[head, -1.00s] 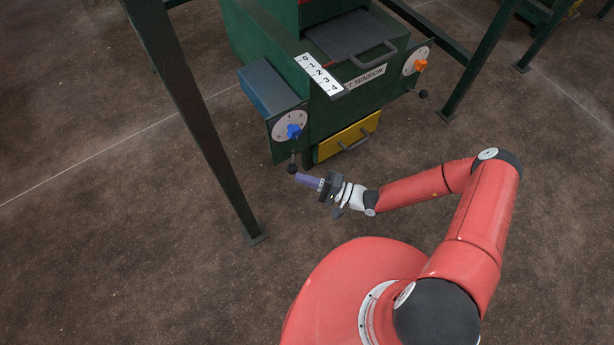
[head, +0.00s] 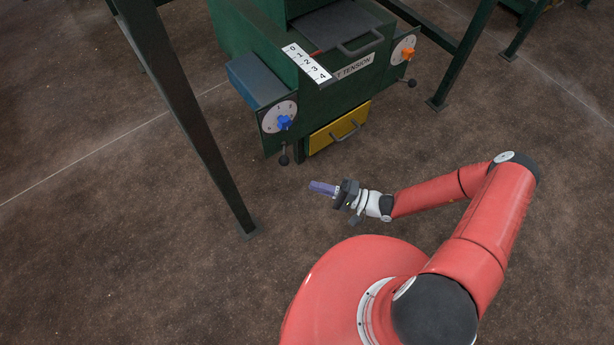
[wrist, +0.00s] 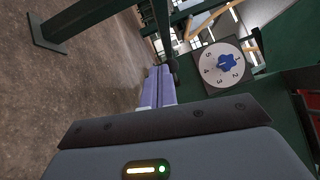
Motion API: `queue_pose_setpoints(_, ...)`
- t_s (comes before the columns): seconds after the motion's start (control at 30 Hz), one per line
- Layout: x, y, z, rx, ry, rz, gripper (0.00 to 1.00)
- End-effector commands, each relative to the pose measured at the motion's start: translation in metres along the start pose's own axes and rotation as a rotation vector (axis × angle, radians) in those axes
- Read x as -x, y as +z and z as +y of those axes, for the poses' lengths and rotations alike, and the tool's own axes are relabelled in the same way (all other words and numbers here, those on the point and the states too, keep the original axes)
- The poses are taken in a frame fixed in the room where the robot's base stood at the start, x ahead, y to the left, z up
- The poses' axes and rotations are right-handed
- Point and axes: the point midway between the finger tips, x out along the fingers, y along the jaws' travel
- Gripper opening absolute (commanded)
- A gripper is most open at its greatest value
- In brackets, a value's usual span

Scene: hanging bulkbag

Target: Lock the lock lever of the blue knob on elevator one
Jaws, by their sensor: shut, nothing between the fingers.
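The blue knob (head: 284,122) sits on a white numbered dial on the left side of the green machine; it also shows in the wrist view (wrist: 227,62). Below it the lock lever (head: 284,158), with a black ball end, hangs roughly straight down. In the wrist view a dark shape left of the dial looks like the lever ball (wrist: 172,64), partly beside the fingers. My gripper (head: 314,186) is shut and empty, its purple fingers pointing left. It is below and right of the lever ball, apart from it. The fingers also show in the wrist view (wrist: 158,88).
An orange knob (head: 408,53) with its own black-ball lever (head: 411,83) is on the right side. A yellow drawer (head: 337,129) with a handle is low between them. A dark green post (head: 190,115) stands at left. The floor around my gripper is clear.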

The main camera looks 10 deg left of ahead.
Motion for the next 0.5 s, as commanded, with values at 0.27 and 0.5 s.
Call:
queue_pose_setpoints(0.27,0.034,0.029,0.005,0.000,0.000,0.001,0.00)
queue_pose_setpoints(0.5,0.040,0.034,0.006,0.000,0.000,0.000,0.00)
